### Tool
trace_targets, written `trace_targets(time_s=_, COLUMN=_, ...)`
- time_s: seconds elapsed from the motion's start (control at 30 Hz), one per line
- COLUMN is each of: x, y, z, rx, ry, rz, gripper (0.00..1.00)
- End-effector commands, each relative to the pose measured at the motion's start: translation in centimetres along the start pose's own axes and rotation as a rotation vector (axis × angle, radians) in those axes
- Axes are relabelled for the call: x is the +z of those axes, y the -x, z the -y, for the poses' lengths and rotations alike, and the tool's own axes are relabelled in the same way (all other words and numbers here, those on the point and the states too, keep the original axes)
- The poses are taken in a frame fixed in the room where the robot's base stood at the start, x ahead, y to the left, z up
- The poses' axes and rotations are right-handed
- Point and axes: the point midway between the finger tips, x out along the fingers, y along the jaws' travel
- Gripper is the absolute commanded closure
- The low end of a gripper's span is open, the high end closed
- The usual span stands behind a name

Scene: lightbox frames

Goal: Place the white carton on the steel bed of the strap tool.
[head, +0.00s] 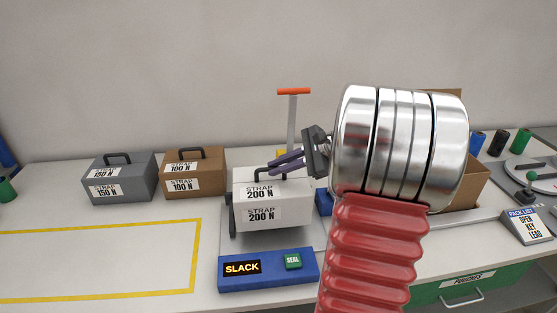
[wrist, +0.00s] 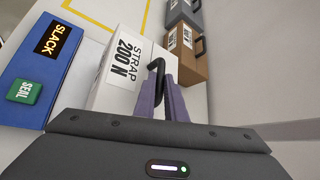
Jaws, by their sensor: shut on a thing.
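The white carton (head: 272,218), labelled STRAP 200 N with a black handle on top, is upright over the strap tool. My gripper (head: 286,161) is shut on the carton's handle from the right; the wrist view also shows the fingers (wrist: 165,98) on the handle. The strap tool has a blue front (head: 268,277) with a SLACK display and a green SEAL button. Its steel bed (head: 232,245) shows only as a strip around the carton. I cannot tell whether the carton touches the bed or hangs just above it.
A grey carton (head: 121,184) labelled 150 N and a brown carton (head: 195,184) labelled 100 N stand at the back left. A yellow-outlined area (head: 100,262) on the table at left is empty. An orange-topped lever (head: 293,115) rises behind the carton. A pack list sign (head: 527,224) stands at right.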

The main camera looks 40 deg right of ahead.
Motion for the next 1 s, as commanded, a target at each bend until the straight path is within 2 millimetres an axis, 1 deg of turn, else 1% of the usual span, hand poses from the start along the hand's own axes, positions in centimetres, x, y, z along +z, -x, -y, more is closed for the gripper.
trace_targets(time_s=0.13, x=-0.4, y=-0.2, z=-0.1, rx=-0.005, ry=0.002, rz=0.000, gripper=1.00)
trace_targets(time_s=0.47, x=-0.5, y=-0.3, z=-0.2, rx=-0.005, ry=0.002, rz=0.001, gripper=1.00)
trace_targets(time_s=0.8, x=-2.6, y=-2.1, z=-1.9, rx=-0.004, ry=0.002, rz=0.001, gripper=1.00)
trace_targets(time_s=1.0, x=-2.8, y=-2.2, z=-2.1, rx=-0.005, ry=0.002, rz=-0.001, gripper=1.00)
